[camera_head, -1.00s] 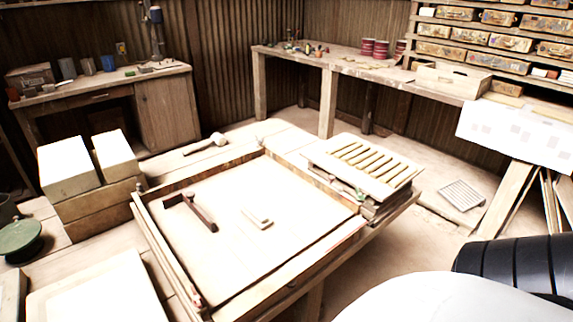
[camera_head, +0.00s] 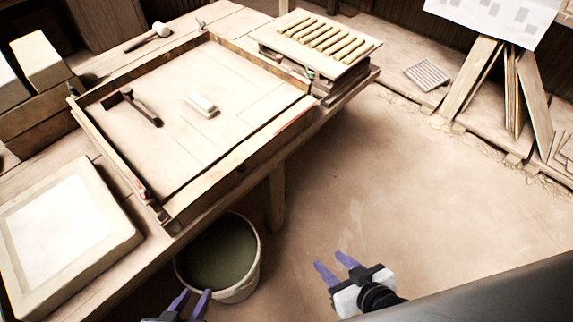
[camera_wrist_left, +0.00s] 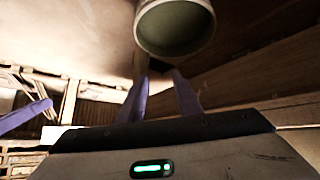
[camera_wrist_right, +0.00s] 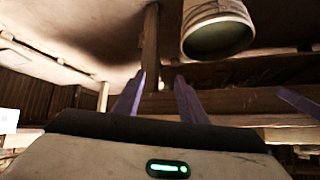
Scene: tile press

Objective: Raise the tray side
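The large wooden tray (camera_head: 262,136) lies on the bench, with a low wall on its left, back and right sides. Its front side, nearest the bucket, looks low or folded down, with a reddish strip at its right end. A dark tool and a small white block (camera_head: 201,104) lie inside it. My left gripper (camera_head: 192,300) is open and empty at the bottom of the head view, in front of the bucket; its purple fingers show in the left wrist view (camera_wrist_left: 160,95). My right gripper (camera_head: 335,263) is open and empty over the floor, right of the bucket.
A bucket (camera_head: 250,275) of dark liquid stands under the bench's front edge, beside a table leg (camera_head: 275,195). A slatted rack (camera_head: 325,42) sits at the tray's back right. A pale slab (camera_head: 120,235) lies on the left. The floor on the right is clear.

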